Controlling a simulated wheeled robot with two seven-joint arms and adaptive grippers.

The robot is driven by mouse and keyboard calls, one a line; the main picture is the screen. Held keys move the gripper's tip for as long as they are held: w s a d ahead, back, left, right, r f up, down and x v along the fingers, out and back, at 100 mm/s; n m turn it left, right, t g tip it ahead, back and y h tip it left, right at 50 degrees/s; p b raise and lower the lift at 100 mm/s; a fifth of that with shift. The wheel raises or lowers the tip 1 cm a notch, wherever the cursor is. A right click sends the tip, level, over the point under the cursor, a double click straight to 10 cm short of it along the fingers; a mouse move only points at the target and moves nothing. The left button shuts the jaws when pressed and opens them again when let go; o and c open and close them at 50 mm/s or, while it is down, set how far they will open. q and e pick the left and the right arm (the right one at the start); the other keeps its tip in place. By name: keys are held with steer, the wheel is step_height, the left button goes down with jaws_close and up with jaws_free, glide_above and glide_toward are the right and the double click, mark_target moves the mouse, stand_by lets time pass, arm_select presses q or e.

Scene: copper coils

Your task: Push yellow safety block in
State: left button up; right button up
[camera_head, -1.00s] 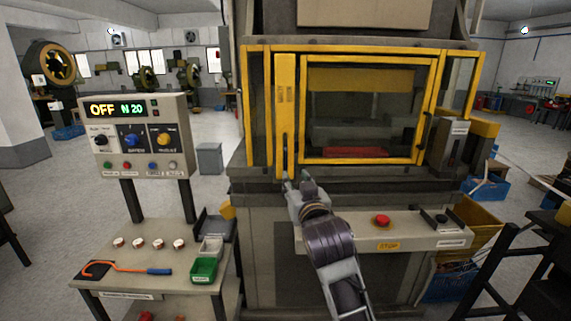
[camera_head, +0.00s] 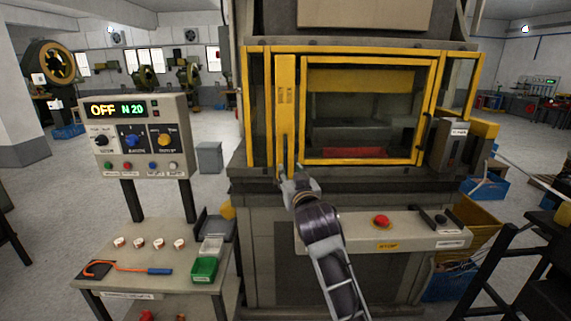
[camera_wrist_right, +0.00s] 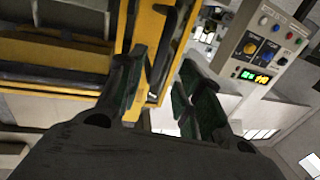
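A tall yellow upright panel (camera_head: 286,95) with dark lettering stands at the left of the press window. Its lettering is too small to read, so I cannot tell if it is the safety block. A slim dark handle (camera_head: 285,156) is at its lower end. My right gripper (camera_head: 289,174) is at this lower end. In the right wrist view the gripper (camera_wrist_right: 160,85) is open, its green-padded fingers apart, with yellow frame and a dark bar beyond them. Contact is unclear. Another yellow block (camera_head: 485,129) sits at the press's right side. My left gripper is out of view.
The yellow-framed window (camera_head: 368,80) has a red part (camera_head: 352,152) behind it. A red stop button (camera_head: 381,221) is on the ledge below. A control box (camera_head: 135,135) reading OFF stands left, above a side table (camera_head: 130,262) with small bins.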

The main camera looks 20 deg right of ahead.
mark_target(286, 165)
steer(key=shift+w+d+p, duration=0.2)
steer(key=shift+w+p, duration=0.15)
steer(key=shift+w, duration=1.65)
steer(key=shift+w+d+p, duration=0.15)
steer(key=shift+w+p, duration=0.15)
steer(key=shift+w, duration=1.65)
jaws_close()
